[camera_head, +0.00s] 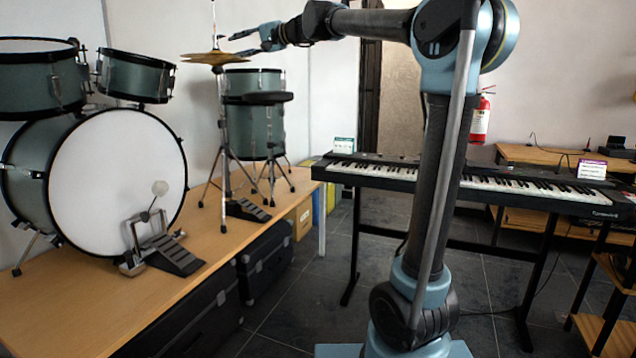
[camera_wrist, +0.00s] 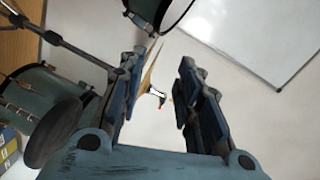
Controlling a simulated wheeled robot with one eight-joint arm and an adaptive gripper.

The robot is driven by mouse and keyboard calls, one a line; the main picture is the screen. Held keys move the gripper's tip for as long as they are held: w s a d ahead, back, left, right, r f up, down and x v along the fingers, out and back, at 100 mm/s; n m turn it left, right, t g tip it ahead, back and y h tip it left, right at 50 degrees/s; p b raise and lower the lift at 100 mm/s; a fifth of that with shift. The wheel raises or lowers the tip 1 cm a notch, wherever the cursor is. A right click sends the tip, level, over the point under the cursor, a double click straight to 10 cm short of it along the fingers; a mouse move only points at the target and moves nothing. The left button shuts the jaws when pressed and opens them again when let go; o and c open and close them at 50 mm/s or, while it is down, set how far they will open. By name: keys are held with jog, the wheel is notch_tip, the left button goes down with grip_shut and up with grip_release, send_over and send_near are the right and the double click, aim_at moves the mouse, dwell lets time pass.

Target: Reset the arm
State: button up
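My gripper (camera_head: 237,44) is at the upper middle of the head view, at the end of my raised arm, pointing left. Its two fingers are spread apart with nothing gripped between them. The fingers also frame the wrist view (camera_wrist: 163,75), clearly separated. A brass cymbal (camera_head: 217,58) on a stand lies just left of and below the fingertips in the head view. In the wrist view the cymbal (camera_wrist: 151,64) shows nearly edge-on between the fingers; I cannot tell exactly how far off it is.
A drum kit with a large bass drum (camera_head: 117,180) stands on a wooden table (camera_head: 95,290) at left. A black keyboard (camera_head: 480,183) on a stand is at right. A fire extinguisher (camera_head: 481,119) hangs on the wall. Dark floor (camera_head: 300,300) is open between table and keyboard.

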jog(key=s+d+f+g+h, duration=0.1)
jog(key=s+d+f+h, duration=0.4)
jog(key=s+d+f, duration=0.7)
jog(key=s+d+f+n+g+h, duration=0.1)
jog(key=s+d+f+h, duration=0.4)
jog(key=s+d+f, duration=0.8)
jog(key=s+d+f+g+h, duration=0.2)
jog(key=s+d+f+h, duration=0.3)
jog(key=f, duration=3)
jog(key=s+d, duration=0.3)
jog(key=d, duration=0.4)
jog(key=s+d, duration=0.4)
jog(key=d, duration=0.3)
jog(key=shift+s+n, duration=0.25)
jog(key=shift+n, duration=0.05)
jog(key=shift+f, duration=0.1)
